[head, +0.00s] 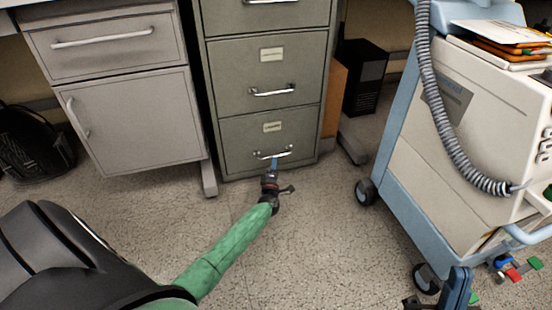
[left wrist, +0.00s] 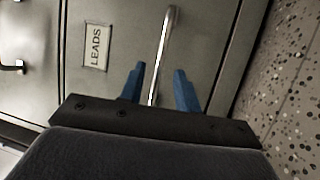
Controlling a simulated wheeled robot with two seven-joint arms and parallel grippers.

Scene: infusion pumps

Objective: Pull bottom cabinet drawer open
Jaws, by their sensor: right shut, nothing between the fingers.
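The grey-green filing cabinet (head: 268,82) stands in the middle of the head view. Its bottom drawer (head: 240,140) looks shut, flush with the front. That drawer has a silver bar handle (head: 283,154). My left gripper (head: 275,161) is at this handle. In the left wrist view, my left gripper's blue fingers (left wrist: 160,82) are open, one on each side of the handle (left wrist: 164,50), with gaps showing. A label reading LEADS (left wrist: 95,46) is on the drawer front. My right gripper (head: 460,284) shows at the bottom right, shut and away from the cabinet.
A grey desk pedestal (head: 135,115) stands left of the cabinet. A blue and white medical cart (head: 435,180) with a coiled hose stands on the right. Small coloured blocks (head: 513,275) lie on the floor near it. The speckled floor (head: 320,230) before the cabinet is clear.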

